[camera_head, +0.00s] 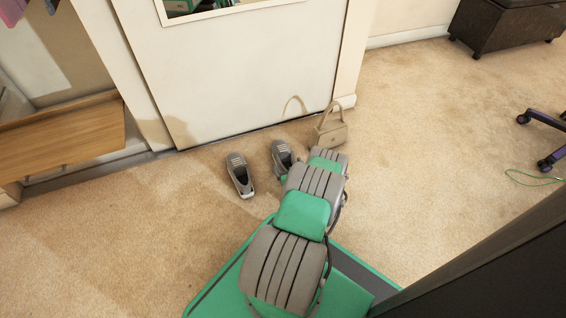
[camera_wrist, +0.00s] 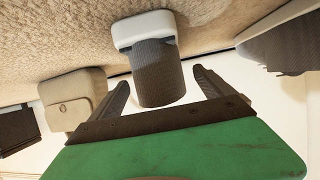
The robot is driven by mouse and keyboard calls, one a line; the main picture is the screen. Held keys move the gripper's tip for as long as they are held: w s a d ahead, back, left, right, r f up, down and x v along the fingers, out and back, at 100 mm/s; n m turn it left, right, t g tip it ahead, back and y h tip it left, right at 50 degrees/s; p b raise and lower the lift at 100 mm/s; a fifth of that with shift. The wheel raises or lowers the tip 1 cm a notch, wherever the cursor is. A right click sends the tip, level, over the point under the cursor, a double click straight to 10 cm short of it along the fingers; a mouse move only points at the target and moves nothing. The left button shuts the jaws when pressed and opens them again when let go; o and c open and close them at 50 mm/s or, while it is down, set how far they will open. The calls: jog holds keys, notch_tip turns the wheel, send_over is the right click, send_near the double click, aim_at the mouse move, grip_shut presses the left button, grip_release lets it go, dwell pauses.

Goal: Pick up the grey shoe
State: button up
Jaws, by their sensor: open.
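Two grey shoes with ridged tops sit on the carpet by the white panel. One grey shoe (camera_head: 240,175) stands clear on the left; the other (camera_head: 283,154) is nearer the handbag, partly hidden by my arm. In the wrist view, the shoe nearer the bag (camera_wrist: 157,80) shows a dark grey textured body and a pale end, and lies between my fingers in the picture. My gripper (camera_wrist: 160,77) is open, with no visible contact; the depth gap is hard to judge. The left shoe (camera_wrist: 285,45) shows at the wrist view's right edge.
A beige handbag (camera_head: 331,131) stands right beside the nearer shoe, also at left in the wrist view (camera_wrist: 73,98). The white panel (camera_head: 235,75) rises behind the shoes. A wooden bench (camera_head: 65,140) is at left, a dark ottoman (camera_head: 505,25) at back right. Open carpet lies right.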

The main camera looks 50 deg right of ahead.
jog(key=shift+x, duration=0.85)
jog(key=c, duration=1.7)
jog(key=shift+c, duration=0.2)
